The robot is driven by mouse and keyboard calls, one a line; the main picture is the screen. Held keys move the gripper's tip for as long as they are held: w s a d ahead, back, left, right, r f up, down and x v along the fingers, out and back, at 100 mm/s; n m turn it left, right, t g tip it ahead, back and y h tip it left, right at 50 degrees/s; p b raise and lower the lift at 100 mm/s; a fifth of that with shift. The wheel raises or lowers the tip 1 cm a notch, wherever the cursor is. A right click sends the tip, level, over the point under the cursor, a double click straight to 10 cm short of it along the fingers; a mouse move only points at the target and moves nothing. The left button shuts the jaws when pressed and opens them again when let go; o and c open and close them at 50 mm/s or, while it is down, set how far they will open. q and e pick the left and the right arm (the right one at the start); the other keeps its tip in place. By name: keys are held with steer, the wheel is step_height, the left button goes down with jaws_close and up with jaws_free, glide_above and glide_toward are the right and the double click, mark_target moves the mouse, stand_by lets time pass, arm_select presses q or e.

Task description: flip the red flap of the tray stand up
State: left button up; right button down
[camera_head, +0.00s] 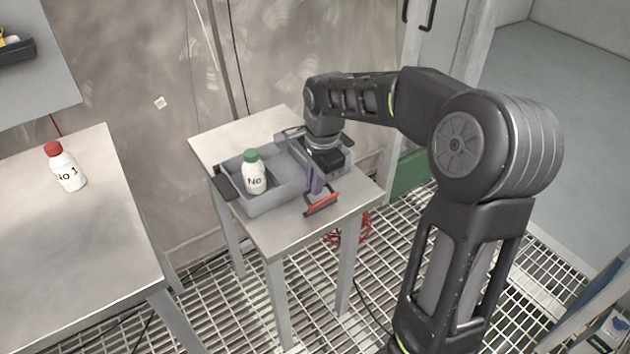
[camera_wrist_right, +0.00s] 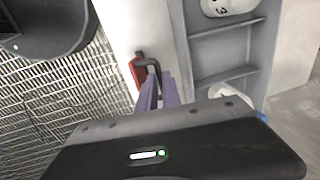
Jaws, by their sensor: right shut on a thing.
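The red flap (camera_head: 321,204) is at the front right of the tray stand (camera_head: 285,235), low beside the grey tray (camera_head: 275,200). My right gripper (camera_head: 316,182) reaches down over the stand, its purple fingers at the flap. In the right wrist view the fingers (camera_wrist_right: 160,92) are closed together at a black bar (camera_wrist_right: 150,64) beside the red flap (camera_wrist_right: 137,72). The exact contact is partly hidden by the fingers. My left gripper is not in view.
A green-capped white bottle (camera_head: 253,172) stands in the tray. The right wrist view shows a bottle marked 3 (camera_wrist_right: 228,6) and a blue-capped one (camera_wrist_right: 232,94). A red-capped bottle (camera_head: 66,168) stands on the left table (camera_head: 80,245). Metal grating (camera_head: 230,310) covers the floor.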

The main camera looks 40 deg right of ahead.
steer(key=shift+w+r+p, duration=0.1)
steer(key=shift+r+p, duration=0.1)
steer(key=shift+p, duration=0.15)
steer(key=w+g+p, duration=0.1)
steer(key=p, duration=0.2)
steer(key=g+p, duration=0.2)
steer(key=p, duration=0.2)
steer(key=shift+w+f, duration=0.2)
steer(key=shift+w, duration=0.2)
steer(key=shift+w+d+f+g+p, duration=0.1)
steer(key=shift+w+f+g+p, duration=0.2)
steer(key=shift+f+g+p, duration=0.25)
steer(key=c, duration=1.5)
jaws_free()
